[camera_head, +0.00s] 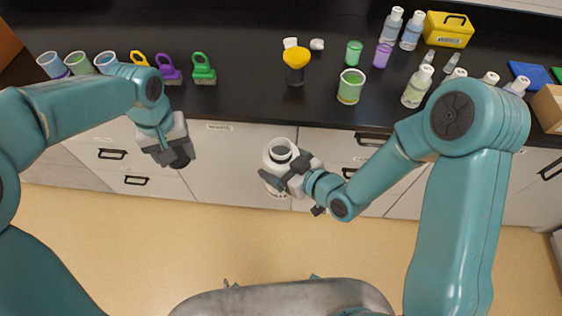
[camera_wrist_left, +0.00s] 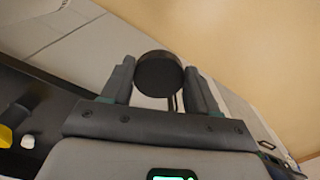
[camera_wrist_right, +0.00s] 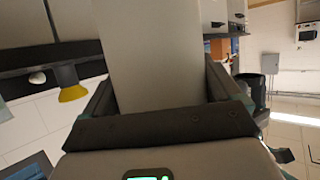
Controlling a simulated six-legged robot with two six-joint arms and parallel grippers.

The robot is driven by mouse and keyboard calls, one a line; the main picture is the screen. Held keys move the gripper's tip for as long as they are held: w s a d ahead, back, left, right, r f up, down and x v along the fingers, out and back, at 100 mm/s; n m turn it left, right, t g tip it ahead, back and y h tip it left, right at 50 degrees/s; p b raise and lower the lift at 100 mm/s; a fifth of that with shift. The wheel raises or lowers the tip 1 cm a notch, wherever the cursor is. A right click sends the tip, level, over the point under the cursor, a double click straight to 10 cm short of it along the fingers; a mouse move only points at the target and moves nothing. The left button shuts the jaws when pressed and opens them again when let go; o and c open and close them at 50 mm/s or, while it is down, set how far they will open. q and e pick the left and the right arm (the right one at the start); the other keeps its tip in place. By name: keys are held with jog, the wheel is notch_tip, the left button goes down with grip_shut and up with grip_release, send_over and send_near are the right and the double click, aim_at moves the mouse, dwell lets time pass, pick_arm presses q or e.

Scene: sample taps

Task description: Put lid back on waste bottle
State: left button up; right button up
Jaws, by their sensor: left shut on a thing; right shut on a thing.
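My left gripper (camera_head: 179,158) is shut on a round black lid (camera_wrist_left: 158,73), which sits between its fingertips in the left wrist view. In the head view the lid is hard to tell from the dark fingers. My right gripper (camera_head: 284,176) is shut on the white waste bottle (camera_head: 271,179), which fills the space between the fingers in the right wrist view (camera_wrist_right: 153,60). The bottle is held in front of the counter with its round mouth open and facing up towards the head camera. The left gripper and lid are apart from the bottle, to its left.
The black counter (camera_head: 240,95) runs behind both grippers, above white drawers (camera_head: 229,165). The tan floor in front is clear.

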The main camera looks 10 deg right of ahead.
pick_arm(q)
jog(key=d+r+m, duration=0.1)
jog(key=d+r, duration=0.3)
jog(key=d, duration=0.7)
jog(key=d+r+m, duration=0.2)
jog(key=d+r, duration=0.2)
jog(key=d, duration=0.8)
jog(key=shift+s+d+r, duration=0.3)
jog(key=shift+s, duration=0.1)
jog(key=shift+f, duration=0.1)
notch_tip(320, 180, down, 4)
jog(key=shift+r, duration=0.1)
